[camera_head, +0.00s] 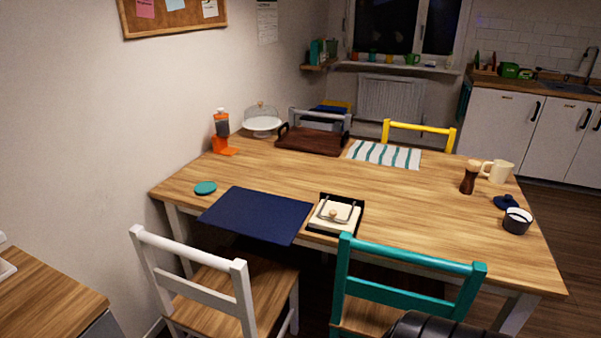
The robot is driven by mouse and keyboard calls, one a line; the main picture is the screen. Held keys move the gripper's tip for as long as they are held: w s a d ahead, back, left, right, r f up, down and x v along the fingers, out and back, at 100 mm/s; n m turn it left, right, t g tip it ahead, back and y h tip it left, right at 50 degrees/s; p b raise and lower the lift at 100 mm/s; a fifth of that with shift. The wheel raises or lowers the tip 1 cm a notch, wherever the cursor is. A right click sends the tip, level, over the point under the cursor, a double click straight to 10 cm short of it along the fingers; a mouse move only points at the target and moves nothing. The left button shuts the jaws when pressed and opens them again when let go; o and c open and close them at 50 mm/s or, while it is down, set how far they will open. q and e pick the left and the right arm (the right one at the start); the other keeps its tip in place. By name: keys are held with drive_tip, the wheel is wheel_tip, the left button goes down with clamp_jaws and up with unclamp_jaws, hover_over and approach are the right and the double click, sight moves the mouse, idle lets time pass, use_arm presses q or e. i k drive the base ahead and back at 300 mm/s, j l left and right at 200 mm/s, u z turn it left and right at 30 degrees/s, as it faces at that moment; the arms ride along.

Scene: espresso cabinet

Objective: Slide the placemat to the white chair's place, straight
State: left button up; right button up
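The navy blue placemat (255,215) lies flat near the left end of the table's front edge. A striped white and teal placemat (385,154) lies at the far side by the yellow chair (419,128). No gripper fingers show. A dark rounded shape at the bottom edge, before the teal chair, may be part of my arm.
A black tray with a butter dish (335,214) stands close to the navy mat's right side. A teal coaster (205,188) lies left of it. The teal chair (400,270) stands front right. The wooden table (400,205) is bare in the middle.

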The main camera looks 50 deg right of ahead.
sight(274, 219)
drive_tip(key=z, duration=1.45)
